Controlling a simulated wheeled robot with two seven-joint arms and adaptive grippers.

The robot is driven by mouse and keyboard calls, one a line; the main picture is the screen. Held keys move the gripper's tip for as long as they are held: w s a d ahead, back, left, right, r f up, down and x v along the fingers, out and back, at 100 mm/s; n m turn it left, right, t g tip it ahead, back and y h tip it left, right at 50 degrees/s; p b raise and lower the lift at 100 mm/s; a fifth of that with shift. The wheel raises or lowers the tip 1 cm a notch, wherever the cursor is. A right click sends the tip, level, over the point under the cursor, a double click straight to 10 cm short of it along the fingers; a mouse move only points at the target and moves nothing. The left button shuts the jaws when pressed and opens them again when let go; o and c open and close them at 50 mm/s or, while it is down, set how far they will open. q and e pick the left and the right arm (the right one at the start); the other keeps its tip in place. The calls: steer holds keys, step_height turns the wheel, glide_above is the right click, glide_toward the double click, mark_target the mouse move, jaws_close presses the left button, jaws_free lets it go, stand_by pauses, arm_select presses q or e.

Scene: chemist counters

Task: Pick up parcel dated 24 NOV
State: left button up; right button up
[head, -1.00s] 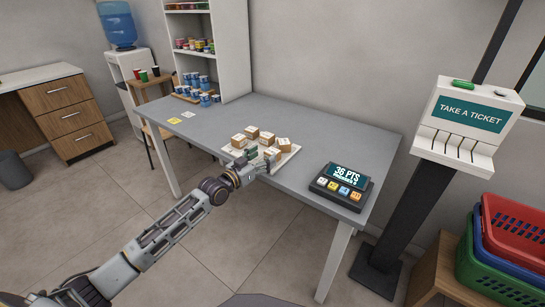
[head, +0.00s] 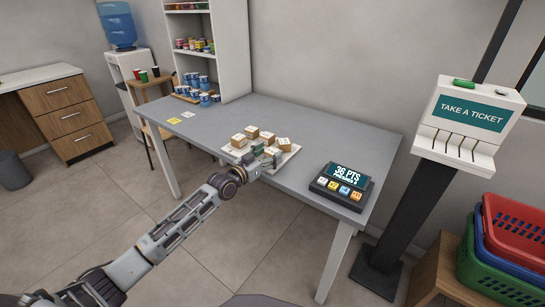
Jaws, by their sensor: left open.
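Several small brown parcels with white labels sit on a white tray (head: 293,151) on the grey table. One parcel (head: 238,140) is at the tray's left, one (head: 252,131) at the back, and one (head: 283,143) at the right. The label dates are too small to read, so I cannot tell which is dated 24 NOV. My left gripper (head: 268,156) is open at the tray's front edge, with its fingers among the front parcels and partly hiding them. I cannot tell whether it touches one. My right gripper is not in view.
A dark points display (head: 342,186) stands on the table right of the tray. Blue-and-white cups (head: 205,97) and a yellow note (head: 174,121) are at the table's left end. A ticket dispenser (head: 467,122) stands at the right. The table behind the tray is clear.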

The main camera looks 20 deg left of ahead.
mark_target(273, 150)
arm_select(q)
steer(key=shift+w+d, duration=0.25)
steer(key=shift+w, duration=0.4)
steer(key=shift+w+d, duration=0.25)
steer(key=shift+w, duration=0.2)
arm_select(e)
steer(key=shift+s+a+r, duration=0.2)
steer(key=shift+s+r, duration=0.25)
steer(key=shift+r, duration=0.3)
arm_select(q)
steer(key=shift+c, duration=0.3)
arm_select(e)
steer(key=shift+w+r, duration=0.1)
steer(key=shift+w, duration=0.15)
arm_select(q)
steer(key=c, duration=1)
steer(key=shift+c, duration=0.4)
steer(key=shift+r, duration=0.15)
steer(key=shift+r, duration=0.75)
steer(key=shift+r+p, duration=0.95)
steer(key=shift+r, duration=3.2)
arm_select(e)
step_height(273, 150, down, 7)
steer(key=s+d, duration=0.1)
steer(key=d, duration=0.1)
